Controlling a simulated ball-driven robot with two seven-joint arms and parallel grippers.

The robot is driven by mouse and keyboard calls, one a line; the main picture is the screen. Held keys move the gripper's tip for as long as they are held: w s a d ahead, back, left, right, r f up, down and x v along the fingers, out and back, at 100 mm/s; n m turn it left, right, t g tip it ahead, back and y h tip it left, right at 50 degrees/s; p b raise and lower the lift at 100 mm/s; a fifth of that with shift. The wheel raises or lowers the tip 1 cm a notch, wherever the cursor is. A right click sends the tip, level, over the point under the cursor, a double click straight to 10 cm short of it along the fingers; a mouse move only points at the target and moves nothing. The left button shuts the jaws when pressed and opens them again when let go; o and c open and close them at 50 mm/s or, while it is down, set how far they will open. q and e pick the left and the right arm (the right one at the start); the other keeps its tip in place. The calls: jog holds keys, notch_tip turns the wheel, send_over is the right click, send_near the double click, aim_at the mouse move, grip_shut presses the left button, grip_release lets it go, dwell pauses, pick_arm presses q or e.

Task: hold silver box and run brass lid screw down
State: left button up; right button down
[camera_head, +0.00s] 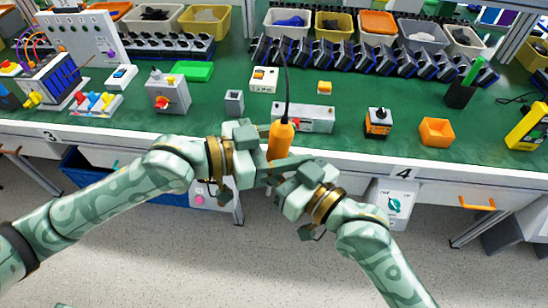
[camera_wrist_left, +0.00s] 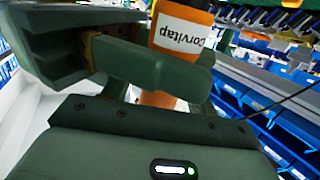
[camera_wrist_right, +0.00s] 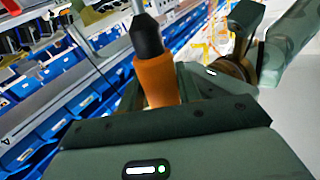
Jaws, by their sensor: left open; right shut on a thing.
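An orange power screwdriver (camera_head: 281,138) hangs upright on a black cable in front of the bench edge. Its label reads Corvitap in the left wrist view (camera_wrist_left: 180,33). My right gripper (camera_head: 284,170) is shut on the screwdriver, low on its body; the orange body and black neck also show in the right wrist view (camera_wrist_right: 156,75). My left gripper (camera_head: 258,160) is open close beside the screwdriver, one finger overlapping it in the left wrist view. A silver-grey box (camera_head: 318,112) with a red button lies behind on the green bench. I cannot make out a brass lid screw.
On the green bench (camera_head: 215,122) stand a grey box with a knob (camera_head: 170,95), a small grey holder (camera_head: 234,103), an orange-and-grey switch box (camera_head: 378,122) and an orange bin (camera_head: 436,131). Parts bins line the back. The bench's pale front edge lies just behind my grippers.

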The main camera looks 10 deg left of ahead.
pick_arm(q)
jog(key=v, duration=0.7)
jog(key=shift+a, duration=0.25)
jog(key=w+a+f+n+t+y, duration=0.45)
jog(key=w+a+f, duration=0.35)
jog(key=w+f, duration=0.4)
jog(key=s+a+f+n+g+y, duration=0.1)
jog(key=s+a+f+y, duration=0.15)
jog(key=f, duration=0.55)
jog(key=s+a+f+n+y, duration=0.15)
jog(key=a+f, duration=0.25)
jog(key=f, duration=0.5)
jog(key=s+a+f+n+g+y, duration=0.1)
jog(key=s+a+f+y, duration=0.15)
jog(key=f, duration=0.55)
jog(key=s+a+f+n+g+y, duration=0.1)
jog(key=s+a+f+g, duration=0.1)
jog(key=s+f, duration=0.7)
jog(key=s+a+f+g+y, duration=0.1)
jog(key=s+f+g+y, duration=0.15)
jog(key=s+f, duration=0.65)
jog(key=s+d+f+g, duration=0.2)
jog(key=s, duration=1.2)
jog(key=s+d+f+g, duration=0.1)
jog(key=s+f+g, duration=0.2)
jog(key=s, duration=1.1)
jog(key=shift+s+d, duration=0.35)
